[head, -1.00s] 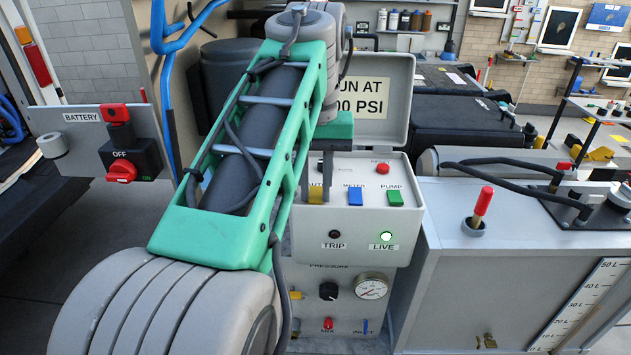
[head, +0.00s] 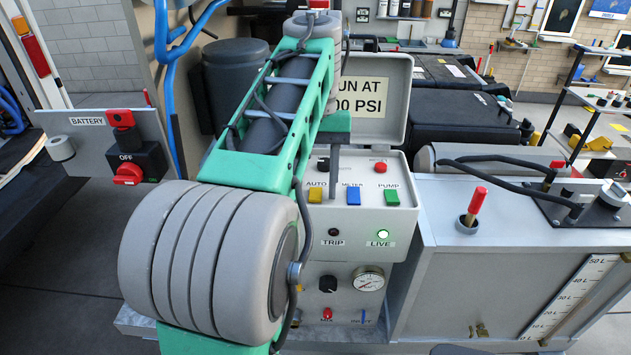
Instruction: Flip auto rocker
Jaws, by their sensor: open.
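The auto rocker (head: 315,195) is a small yellow switch under the AUTO label, at the left of the row on the grey control box (head: 347,222). I cannot tell which way it is tipped. My gripper (head: 334,192) shows as a thin dark finger pointing down from a green mount, in front of the panel between the yellow rocker and the blue one. It stands apart from the yellow rocker in the picture and holds nothing visible. The other finger is not clearly seen. The mount and arm hide the box's upper left.
Beside it sit the blue METER rocker (head: 353,195) and green PUMP rocker (head: 391,197). A red reset button (head: 380,167) is above. The open lid (head: 395,125) stands behind.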

